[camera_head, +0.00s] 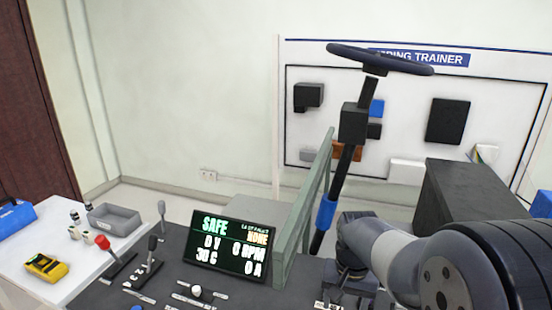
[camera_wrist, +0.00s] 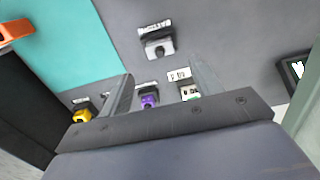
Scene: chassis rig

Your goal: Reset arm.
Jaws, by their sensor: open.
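My arm enters the head view at the lower right, bent over the dark panel (camera_head: 165,285). My gripper (camera_head: 345,290) is low over the panel there, its fingers mostly hidden. In the wrist view my gripper (camera_wrist: 162,72) has its two fingers spread apart with nothing held between them. A purple-marked connector (camera_wrist: 149,101) and a green-and-white one (camera_wrist: 189,92) lie below, between the fingers in the picture. A grey connector (camera_wrist: 157,43) sits beyond the fingertips, and a yellow one (camera_wrist: 82,115) is to the left.
The steering wheel (camera_head: 380,59) on its column rises beside my arm. A display (camera_head: 226,243) reads SAFE, left of a green-grey upright panel (camera_head: 304,215). A white table (camera_head: 75,255) holds a grey tray (camera_head: 113,219) and yellow meter (camera_head: 46,268).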

